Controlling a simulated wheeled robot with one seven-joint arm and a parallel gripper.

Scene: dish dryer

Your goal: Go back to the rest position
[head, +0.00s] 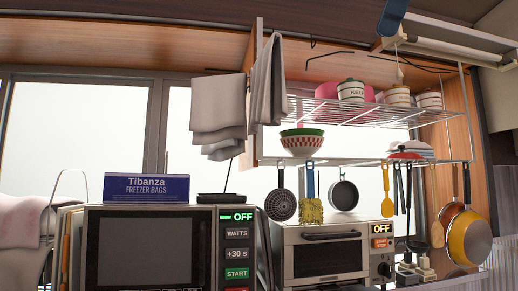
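My gripper and arm do not show in the head view, so I cannot see whether the gripper holds anything. The view looks slightly upward at a kitchen counter with a dish rack above it. A wire dish rack (345,118) hangs in front of the window. A red-patterned bowl with a green rim (301,144) sits on its lower shelf. Lidded pots, one of them a white pot with a green lid (351,91), stand on the upper shelf.
A microwave (75,250) with a blue freezer bag box (146,188) on top stands front left. A toaster oven (290,250) stands to its right. Utensils and pans, including a yellow pan (470,240), hang below the rack. Grey towels (217,105) hang left of it.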

